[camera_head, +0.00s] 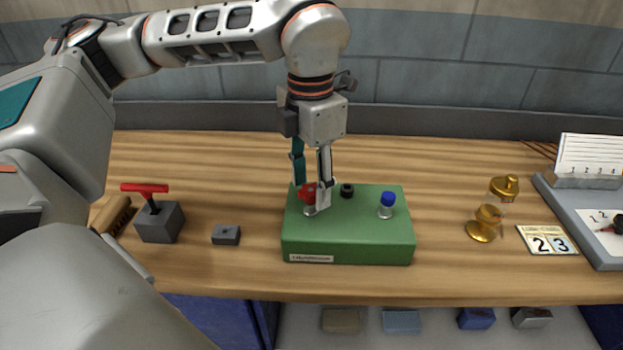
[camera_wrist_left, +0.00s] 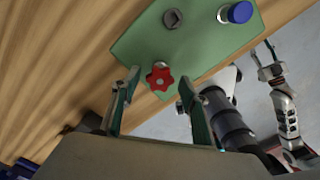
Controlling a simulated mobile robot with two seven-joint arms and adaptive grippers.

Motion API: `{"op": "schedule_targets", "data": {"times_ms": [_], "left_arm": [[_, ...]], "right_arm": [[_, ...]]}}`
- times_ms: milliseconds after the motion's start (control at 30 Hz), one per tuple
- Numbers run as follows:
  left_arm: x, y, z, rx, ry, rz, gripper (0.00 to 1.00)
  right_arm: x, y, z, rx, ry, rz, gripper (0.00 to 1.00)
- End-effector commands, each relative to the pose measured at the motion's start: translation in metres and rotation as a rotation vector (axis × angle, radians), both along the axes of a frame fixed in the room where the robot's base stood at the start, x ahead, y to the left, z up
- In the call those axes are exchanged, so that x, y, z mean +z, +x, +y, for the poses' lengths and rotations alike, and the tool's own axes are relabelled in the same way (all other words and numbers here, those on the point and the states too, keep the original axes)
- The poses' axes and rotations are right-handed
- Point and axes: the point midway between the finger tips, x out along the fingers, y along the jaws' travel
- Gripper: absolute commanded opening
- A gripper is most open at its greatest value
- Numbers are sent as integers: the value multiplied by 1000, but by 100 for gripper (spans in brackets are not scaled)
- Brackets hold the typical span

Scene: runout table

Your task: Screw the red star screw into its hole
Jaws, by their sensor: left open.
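The red star screw (camera_head: 308,193) stands at the left end of the green block (camera_head: 347,248). A pale metallic part shows beneath its head; I cannot tell how deep it sits. My left gripper (camera_head: 310,193) reaches down over it from above, with one finger on each side. In the left wrist view the red star head (camera_wrist_left: 160,78) lies between the two open fingers (camera_wrist_left: 156,92), with gaps on both sides. A dark round socket (camera_head: 347,190) and a blue-capped screw (camera_head: 387,199) are on the same block. My right gripper (camera_wrist_left: 268,60) shows small in the left wrist view.
A grey block with a red T-handle (camera_head: 158,220) and a small grey block (camera_head: 226,234) stand left of the green block. A brass stand (camera_head: 481,230), number cards (camera_head: 547,240) and a grey tray (camera_head: 606,262) are at right. Wood between is clear.

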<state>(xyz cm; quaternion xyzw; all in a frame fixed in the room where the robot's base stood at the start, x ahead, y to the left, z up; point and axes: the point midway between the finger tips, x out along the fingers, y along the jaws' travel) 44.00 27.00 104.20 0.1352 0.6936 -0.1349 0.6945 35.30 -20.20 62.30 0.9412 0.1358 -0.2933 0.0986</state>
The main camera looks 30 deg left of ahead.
Motion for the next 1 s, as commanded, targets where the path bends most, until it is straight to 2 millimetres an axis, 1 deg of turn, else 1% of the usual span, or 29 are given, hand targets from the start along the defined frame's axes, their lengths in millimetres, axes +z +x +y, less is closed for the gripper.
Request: {"op": "schedule_targets", "data": {"times_ms": [33, 300, 400, 600, 1000], "left_arm": [[-3, 0, 0, 64, 0, 2, 44], [-2, 0, 0, 424, 0, 3, 44], [-1, 0, 0, 507, -1, 1, 44], [-1, 0, 0, 604, 0, 3, 44], [-1, 0, 0, 1112, 0, 3, 44]], "right_arm": [[-4, -1, 0, 0, -1, 2, 40], [-11, -3, 0, 0, 0, 7, 40], [-12, -3, -1, 0, -1, 8, 40], [-14, -4, -1, 1, 0, 9, 40], [-23, -7, -1, 0, -1, 19, 40]]}}
